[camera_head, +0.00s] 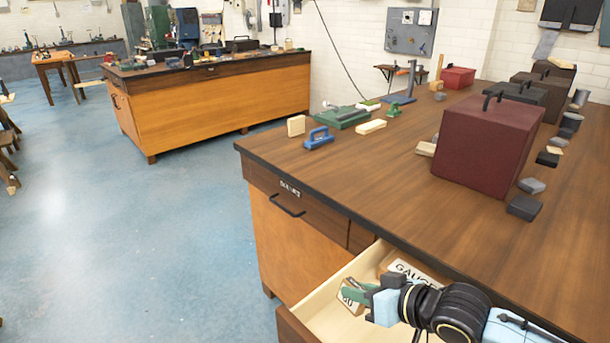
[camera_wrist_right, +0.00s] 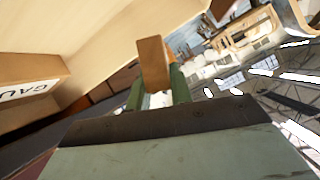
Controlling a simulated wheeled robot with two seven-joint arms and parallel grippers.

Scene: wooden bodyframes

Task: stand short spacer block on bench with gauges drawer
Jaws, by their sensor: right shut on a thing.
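My right gripper (camera_head: 352,294) reaches in from the lower right, over the open drawer (camera_head: 330,290) of the near bench (camera_head: 350,180). Its green fingers are shut on a small wooden block, which is mostly hidden in the head view. The wrist view shows the block (camera_wrist_right: 153,64) clearly, sticking out beyond the fingers. A light wooden piece with a white label reading GAUGES (camera_head: 412,271) is in the drawer, and part of it shows in the wrist view (camera_wrist_right: 30,91). My left gripper is out of view.
On the bench stand a dark red box (camera_head: 485,145), a blue handled tool (camera_head: 318,139), an upright wooden block (camera_head: 296,125), a flat wooden block (camera_head: 370,127) and several dark blocks. The front bench top is clear. Another bench (camera_head: 210,90) stands behind.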

